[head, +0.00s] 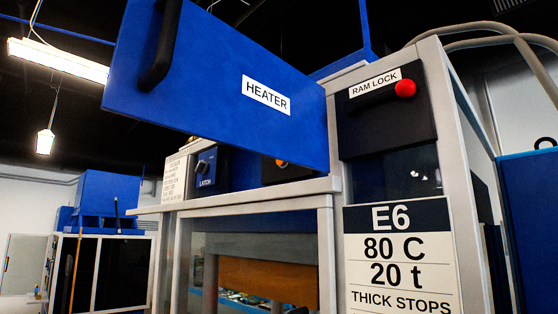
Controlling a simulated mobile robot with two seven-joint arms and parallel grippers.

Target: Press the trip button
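No label reading "trip" shows in the head view. An orange button (281,163) on a dark plate (290,172) is partly covered by the lower edge of the blue HEATER panel (215,75), and any label it has is hidden. A red round knob (405,88) sits on the black RAM LOCK box (388,120) at the upper right. A dark LATCH knob (202,167) is on a blue box (206,171) left of the orange button. Neither of my grippers is in view.
The HEATER panel stands out at a tilt and has a black handle (161,45). Below are a grey frame (250,195) and an E6 sign (400,250). Hoses (500,37) run at the upper right. A blue cabinet (530,220) stands at the right edge.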

